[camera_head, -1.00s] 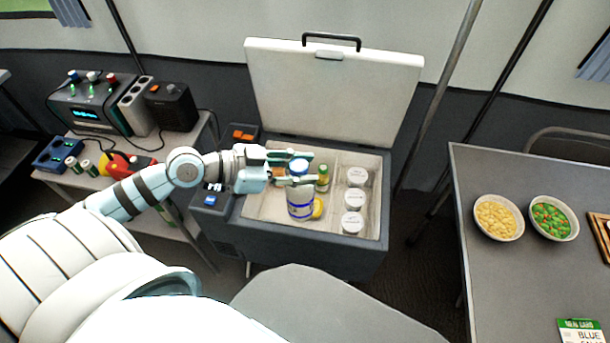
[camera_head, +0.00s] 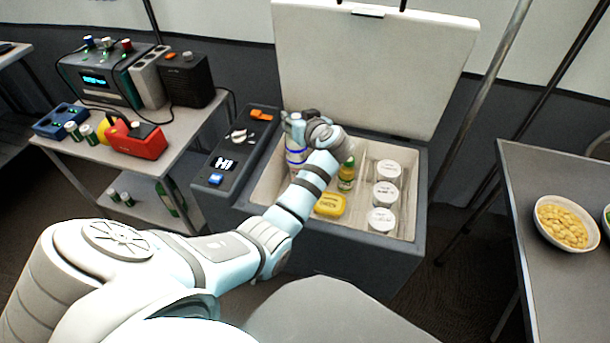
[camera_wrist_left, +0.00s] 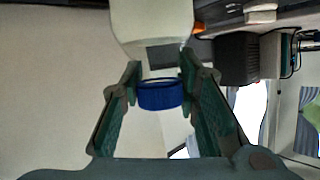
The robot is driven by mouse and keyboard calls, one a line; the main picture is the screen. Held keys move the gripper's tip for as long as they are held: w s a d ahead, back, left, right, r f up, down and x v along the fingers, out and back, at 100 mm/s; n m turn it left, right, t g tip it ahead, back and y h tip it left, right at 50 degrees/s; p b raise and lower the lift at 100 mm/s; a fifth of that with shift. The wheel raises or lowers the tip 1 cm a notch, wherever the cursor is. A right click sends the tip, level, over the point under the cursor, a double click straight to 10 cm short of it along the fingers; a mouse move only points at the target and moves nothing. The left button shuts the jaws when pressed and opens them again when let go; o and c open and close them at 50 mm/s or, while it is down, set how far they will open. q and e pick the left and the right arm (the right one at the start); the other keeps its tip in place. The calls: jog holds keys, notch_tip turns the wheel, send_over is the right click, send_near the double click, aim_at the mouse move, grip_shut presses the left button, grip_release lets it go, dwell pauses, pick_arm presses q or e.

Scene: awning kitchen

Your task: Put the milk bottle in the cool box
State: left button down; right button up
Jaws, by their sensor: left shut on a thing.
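The cool box (camera_head: 412,246) stands open in the middle of the head view, its white lid (camera_head: 375,60) raised at the back. The milk bottle (camera_head: 296,158), white with blue bands, is upright at the back left of the box interior, partly hidden by my left forearm and wrist. My left gripper (camera_head: 294,122) is shut on the bottle's top. In the left wrist view the blue cap (camera_wrist_left: 160,95) sits between the fingers (camera_wrist_left: 160,75), with the white bottle body beyond it. I cannot tell whether the bottle's base touches the box floor. My right gripper is not in view.
Inside the box are a yellow container (camera_head: 330,205), a small green-and-yellow bottle (camera_head: 346,176) and white-lidded jars (camera_head: 385,194) on the right. A side table (camera_head: 185,130) with electrical gear stands left. A grey table with a bowl (camera_head: 566,222) stands right.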

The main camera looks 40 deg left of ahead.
aim_at(296, 166)
pick_arm(q)
notch_tip(296, 166, down, 12)
jog(key=b, duration=0.4)
jog(key=shift+a+f, duration=0.1)
jog(key=shift+f, duration=0.05)
notch_tip(296, 166, down, 5)
jog(key=b, duration=0.3)
jog(key=shift+f, duration=0.15)
jog(key=shift+s, duration=0.1)
jog(key=c, duration=1.2)
grip_release()
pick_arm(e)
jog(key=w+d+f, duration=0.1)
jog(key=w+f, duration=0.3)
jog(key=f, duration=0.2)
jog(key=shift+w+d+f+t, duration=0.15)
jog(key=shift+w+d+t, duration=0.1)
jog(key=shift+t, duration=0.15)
